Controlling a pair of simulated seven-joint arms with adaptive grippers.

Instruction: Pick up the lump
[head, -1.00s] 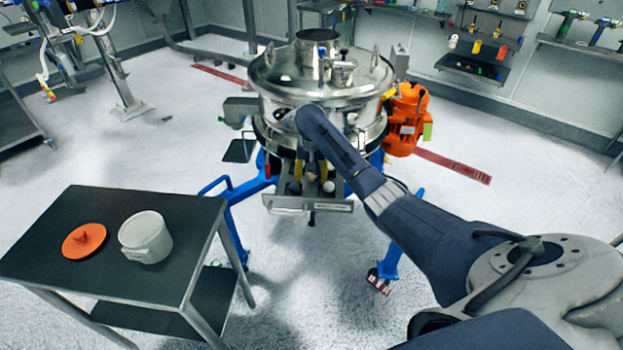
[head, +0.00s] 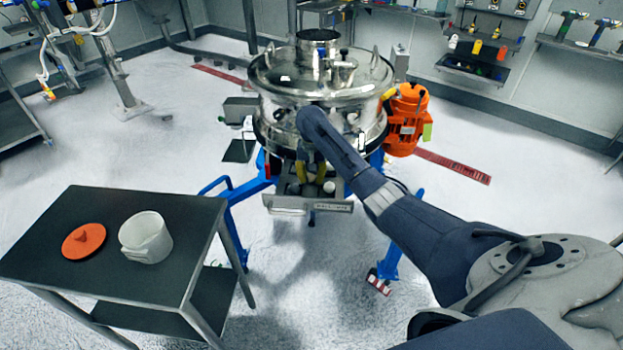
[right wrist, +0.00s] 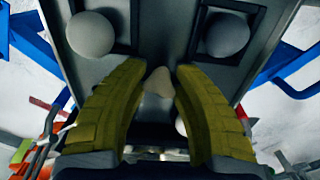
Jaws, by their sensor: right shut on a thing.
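A small pale lump (right wrist: 160,84) shows between the yellow fingertips of my right gripper (right wrist: 160,74) in the right wrist view. The fingers are shut on it. In the head view my right gripper (head: 310,172) points down over a grey metal tray (head: 270,201) at the front of the sifter (head: 320,85), and the held lump cannot be made out there. Two round pale balls (right wrist: 92,34) (right wrist: 226,36) sit in square recesses of the tray, on either side beyond the fingers. My left gripper is not in view.
A dark side table (head: 70,295) at the left holds an orange lid (head: 84,241) and a white pot (head: 146,238). Blue legs (head: 390,262) carry the sifter, and an orange motor (head: 406,118) is fixed at its right. The floor in front is clear.

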